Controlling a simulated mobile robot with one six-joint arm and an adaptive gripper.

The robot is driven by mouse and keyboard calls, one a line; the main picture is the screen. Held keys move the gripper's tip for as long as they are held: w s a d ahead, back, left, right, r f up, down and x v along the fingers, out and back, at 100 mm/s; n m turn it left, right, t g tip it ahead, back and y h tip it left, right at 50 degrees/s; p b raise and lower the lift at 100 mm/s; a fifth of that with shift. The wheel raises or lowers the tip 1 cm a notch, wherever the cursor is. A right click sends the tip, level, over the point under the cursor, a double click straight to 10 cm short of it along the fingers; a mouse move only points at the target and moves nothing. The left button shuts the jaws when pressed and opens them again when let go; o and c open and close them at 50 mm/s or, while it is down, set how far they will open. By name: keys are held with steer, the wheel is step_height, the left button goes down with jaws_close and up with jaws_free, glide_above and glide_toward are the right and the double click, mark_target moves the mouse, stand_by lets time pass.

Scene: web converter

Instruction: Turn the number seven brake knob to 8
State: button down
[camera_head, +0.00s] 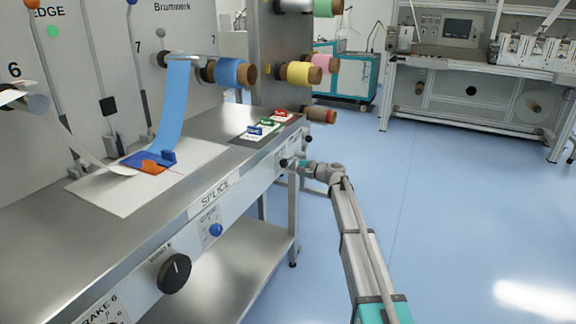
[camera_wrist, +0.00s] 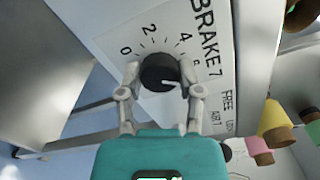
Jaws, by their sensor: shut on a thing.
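The number seven brake knob (camera_wrist: 158,72) is round and black, on a white panel (camera_wrist: 215,95) marked BRAKE 7 in the wrist view. The scale shows 0, 2, 4 and part of a 6; the marks beyond are hidden by my right-hand finger. A white line on the knob points to the lower right, toward that finger. My gripper (camera_wrist: 162,82) is shut on the knob, one finger on each side. In the head view, my gripper (camera_head: 293,163) is at the front panel of the bench, and the knob there is small and mostly hidden.
The steel bench (camera_head: 110,225) runs along the left. Another black knob (camera_head: 174,273) and a blue knob (camera_head: 215,230) stick out of its front. Coloured rolls (camera_head: 300,74) hang above the bench's far end. The blue floor (camera_head: 450,200) right of my arm is clear.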

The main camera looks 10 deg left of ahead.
steer(key=m, duration=0.4)
steer(key=shift+s+a+m, duration=0.1)
steer(key=shift+a+m, duration=0.1)
steer(key=shift+m, duration=0.1)
steer(key=m, duration=0.4)
steer(key=shift+s, duration=0.1)
steer(key=shift+c, duration=1.3)
jaws_free()
steer(key=shift+f, duration=0.1)
steer(key=shift+d, duration=0.2)
steer(key=shift+d, duration=0.2)
steer(key=v, duration=1.1)
steer(key=shift+d, duration=0.2)
